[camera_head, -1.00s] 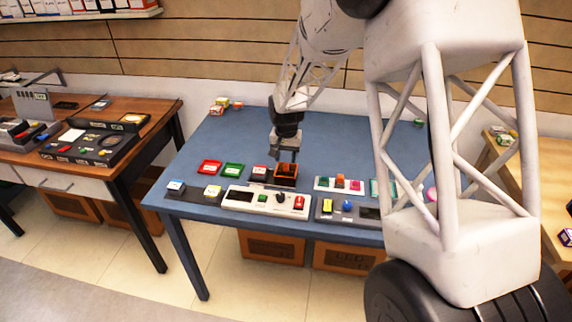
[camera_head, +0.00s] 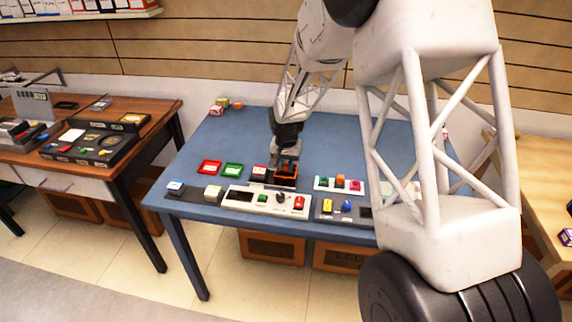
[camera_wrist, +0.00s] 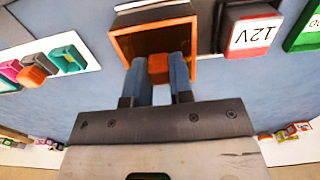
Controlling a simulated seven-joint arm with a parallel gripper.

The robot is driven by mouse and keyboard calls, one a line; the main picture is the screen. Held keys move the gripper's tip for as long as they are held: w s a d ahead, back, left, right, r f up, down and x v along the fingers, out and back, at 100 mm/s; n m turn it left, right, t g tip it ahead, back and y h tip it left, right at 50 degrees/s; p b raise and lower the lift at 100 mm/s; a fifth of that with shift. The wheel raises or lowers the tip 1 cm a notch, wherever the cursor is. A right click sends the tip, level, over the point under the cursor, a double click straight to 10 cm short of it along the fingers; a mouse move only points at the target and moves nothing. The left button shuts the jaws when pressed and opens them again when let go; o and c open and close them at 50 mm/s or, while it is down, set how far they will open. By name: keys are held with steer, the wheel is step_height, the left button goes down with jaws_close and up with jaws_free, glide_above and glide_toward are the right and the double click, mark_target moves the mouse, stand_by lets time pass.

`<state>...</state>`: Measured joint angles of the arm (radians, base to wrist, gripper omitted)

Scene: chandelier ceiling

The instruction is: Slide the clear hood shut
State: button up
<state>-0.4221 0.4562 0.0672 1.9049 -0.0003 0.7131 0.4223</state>
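An orange-framed box (camera_wrist: 122,40) with a dark brown inside lies on the blue table, and it also shows in the head view (camera_head: 287,180). No clear hood can be told apart from it with certainty. A small orange-red block (camera_wrist: 158,69) shows at the box's near side. My gripper (camera_wrist: 159,66) is low at the box, its two blue-grey fingers apart on either side of the block. Whether they touch it cannot be told. In the head view my gripper (camera_head: 285,167) hides part of the box.
A white panel (camera_head: 266,201) with switches is in front. Another white strip (camera_head: 325,185) with coloured pieces is to the right.

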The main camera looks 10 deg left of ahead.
jaws_close()
steer(key=shift+a, duration=5)
steer(key=o, duration=0.7)
jaws_free()
steer(key=shift+a, duration=0.1)
steer(key=shift+c, duration=0.2)
steer(key=shift+o, duration=0.6)
steer(key=shift+r, duration=0.15)
step_height(320, 180, up, 8)
steer(key=shift+f, duration=0.2)
steer(key=shift+r, duration=0.15)
step_height(320, 180, up, 5)
glide_above(258, 169)
steer(key=shift+w, duration=0.1)
